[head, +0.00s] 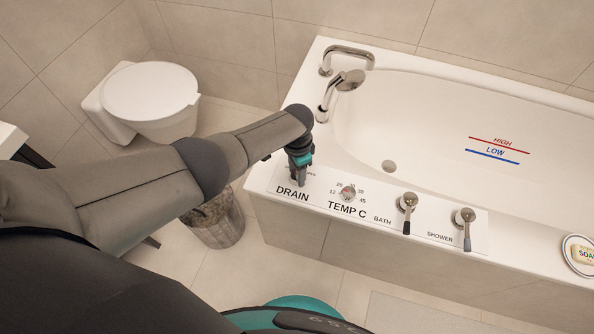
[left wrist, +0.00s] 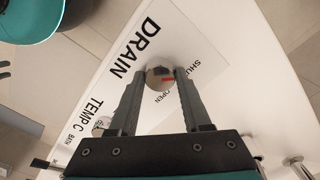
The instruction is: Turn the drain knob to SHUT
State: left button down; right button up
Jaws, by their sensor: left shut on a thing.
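The drain knob (left wrist: 159,77) is a small round metal knob with a red mark on its face, on the white panel (head: 385,212) at the tub's near edge. In the left wrist view, the red mark points to the right. The printed words SHUT and OPEN sit beside the knob there, partly behind a finger. My left gripper (head: 299,180) reaches down at the DRAIN label (head: 292,193) and hides the knob in the head view. Its two fingers (left wrist: 160,82) are on either side of the knob, shut on it. My right gripper is not in view.
Right of the drain knob are the temperature dial (head: 347,193), the bath lever (head: 408,203) and the shower lever (head: 465,217). The bathtub (head: 430,130) looks empty. A toilet (head: 150,100) and bin (head: 215,220) are left.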

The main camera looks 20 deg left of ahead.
pick_arm(q)
jog(key=shift+c, duration=1.8)
grip_release()
jog(key=shift+r, duration=0.15)
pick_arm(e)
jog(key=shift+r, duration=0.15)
pick_arm(q)
jog(key=shift+r+p, duration=0.5)
jog(key=shift+p, duration=0.15)
notch_tip(320, 180, up, 6)
jog(key=p, duration=0.6)
jog(key=shift+r, duration=0.1)
notch_tip(320, 180, up, 8)
jog(key=p, duration=0.8)
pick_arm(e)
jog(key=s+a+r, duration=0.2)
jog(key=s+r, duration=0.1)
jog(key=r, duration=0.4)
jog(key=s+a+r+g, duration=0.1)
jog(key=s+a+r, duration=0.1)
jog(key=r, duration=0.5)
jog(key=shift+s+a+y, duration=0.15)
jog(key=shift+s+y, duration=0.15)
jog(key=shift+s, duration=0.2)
pick_arm(q)
jog(key=shift+f, duration=0.2)
